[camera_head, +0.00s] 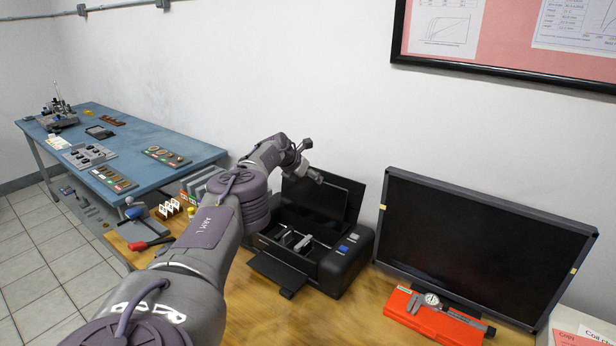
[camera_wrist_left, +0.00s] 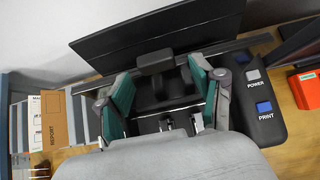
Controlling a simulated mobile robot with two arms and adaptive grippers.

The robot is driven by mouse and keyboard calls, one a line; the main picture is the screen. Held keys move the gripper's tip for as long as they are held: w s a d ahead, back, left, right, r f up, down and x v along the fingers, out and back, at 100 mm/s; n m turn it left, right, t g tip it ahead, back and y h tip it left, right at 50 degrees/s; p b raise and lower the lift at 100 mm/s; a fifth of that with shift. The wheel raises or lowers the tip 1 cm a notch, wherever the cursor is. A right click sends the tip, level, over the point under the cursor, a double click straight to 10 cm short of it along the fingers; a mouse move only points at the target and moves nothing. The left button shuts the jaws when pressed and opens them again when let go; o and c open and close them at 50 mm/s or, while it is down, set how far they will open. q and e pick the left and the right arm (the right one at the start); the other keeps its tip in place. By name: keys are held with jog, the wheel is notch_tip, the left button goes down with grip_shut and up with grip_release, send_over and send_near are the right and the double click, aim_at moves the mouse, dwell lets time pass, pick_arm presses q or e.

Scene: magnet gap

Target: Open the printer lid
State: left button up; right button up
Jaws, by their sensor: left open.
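The black printer (camera_head: 335,264) stands on the wooden table. Its lid (camera_head: 322,198) is raised and leans back near the wall, with the inside of the printer exposed. In the left wrist view the lid (camera_wrist_left: 160,32) stands as a dark panel behind the fingers. My left gripper (camera_head: 311,163) is above the printer, in front of the lid's upper left part. In the left wrist view the left gripper (camera_wrist_left: 160,88) is open, its teal pads apart and nothing held between them. Whether a finger touches the lid is unclear. My right gripper is not in view.
A monitor (camera_head: 475,245) stands right of the printer, with a red case (camera_head: 432,318) and caliper before it. A blue bench (camera_head: 150,135) is at the far left. The wall is close behind.

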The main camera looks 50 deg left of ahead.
pick_arm(q)
jog(key=shift+r, duration=0.15)
jog(key=v, duration=0.7)
dwell(0.4)
jog(key=shift+s, duration=0.15)
jog(key=shift+c, duration=0.2)
